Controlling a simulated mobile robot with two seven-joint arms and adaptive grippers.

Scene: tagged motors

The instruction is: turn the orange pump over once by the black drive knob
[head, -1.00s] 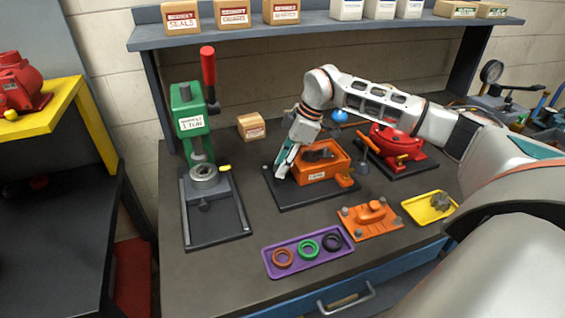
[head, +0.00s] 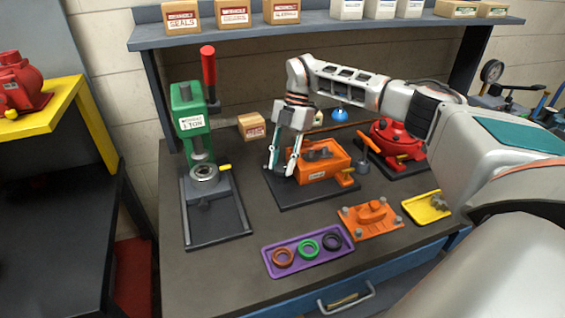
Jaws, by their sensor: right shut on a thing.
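The orange pump (head: 338,167), an open-topped housing with grey parts inside, stands on a black base plate (head: 318,193) in the middle of the bench. My right gripper (head: 282,169) is at the pump's left end, pointing down, its two fingers on either side of the black drive knob's place. My left gripper is not in view.
A green press (head: 189,125) stands to the left and a red pump (head: 392,140) to the right. In front are a purple tray (head: 270,262) with rings, an orange cover (head: 372,226) and a yellow tray (head: 413,209). A small box (head: 252,126) sits behind.

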